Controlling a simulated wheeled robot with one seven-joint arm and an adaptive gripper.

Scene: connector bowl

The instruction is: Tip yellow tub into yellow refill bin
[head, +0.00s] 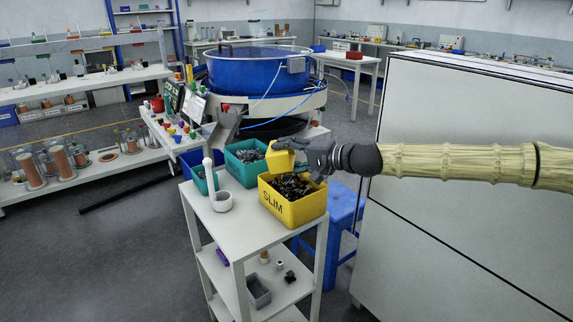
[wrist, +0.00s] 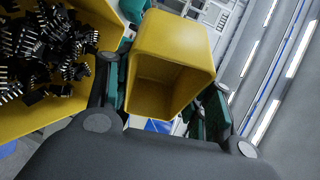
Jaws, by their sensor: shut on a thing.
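In the wrist view the yellow tub (wrist: 170,60) sits between the fingers of my gripper (wrist: 165,100). Its open mouth faces the camera and the visible inside is empty. The yellow refill bin (head: 293,214), marked SLIM, stands on the white cart and holds many black connectors. In the wrist view the yellow refill bin (wrist: 60,108) is at the left, beside the tub.
Teal bins (head: 245,171) with grey parts stand behind the yellow bin. A white mortar (head: 222,201) with a pestle stands on the white cart (head: 232,232) to the left. A blue stool (head: 343,205) and a large white cabinet (head: 470,180) are at the right.

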